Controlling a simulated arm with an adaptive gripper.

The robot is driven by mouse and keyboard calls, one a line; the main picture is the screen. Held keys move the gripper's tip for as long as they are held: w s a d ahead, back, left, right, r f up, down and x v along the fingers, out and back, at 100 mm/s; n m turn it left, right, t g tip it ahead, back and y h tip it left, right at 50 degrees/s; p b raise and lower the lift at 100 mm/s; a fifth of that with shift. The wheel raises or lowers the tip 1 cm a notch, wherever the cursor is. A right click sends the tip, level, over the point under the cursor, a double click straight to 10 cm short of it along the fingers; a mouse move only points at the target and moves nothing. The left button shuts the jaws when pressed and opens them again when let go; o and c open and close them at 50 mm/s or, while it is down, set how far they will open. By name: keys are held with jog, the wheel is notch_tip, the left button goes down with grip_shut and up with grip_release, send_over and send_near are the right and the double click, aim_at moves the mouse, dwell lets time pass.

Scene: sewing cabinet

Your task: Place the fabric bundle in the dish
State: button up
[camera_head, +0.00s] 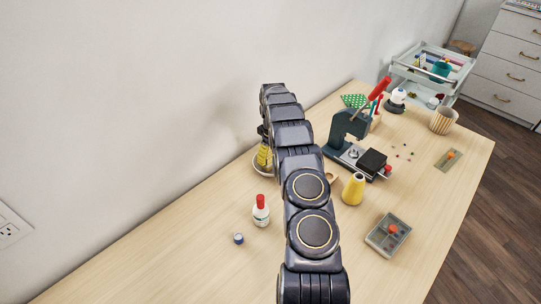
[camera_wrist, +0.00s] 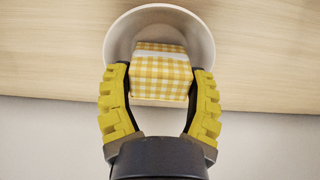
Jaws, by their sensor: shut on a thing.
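The fabric bundle (camera_wrist: 160,75), a yellow-and-white checked block with a pale band, sits between the two yellow-padded fingers of my gripper (camera_wrist: 160,70) in the wrist view. My gripper is shut on it. The pale round dish (camera_wrist: 191,29) lies around and below the bundle in that view, and its near side is hidden by the bundle and fingers. I cannot tell whether the bundle rests on the dish's bottom or hangs just above it. In the head view the dish (camera_head: 258,170) shows by the wall, partly hidden behind my arm and gripper.
A white bottle with a red cap (camera_head: 261,212) and a small blue-topped jar (camera_head: 239,238) stand left of my arm. The wall is close behind the dish.

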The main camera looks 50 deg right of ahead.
jog(key=shift+f, duration=0.2)
jog(key=o, duration=1)
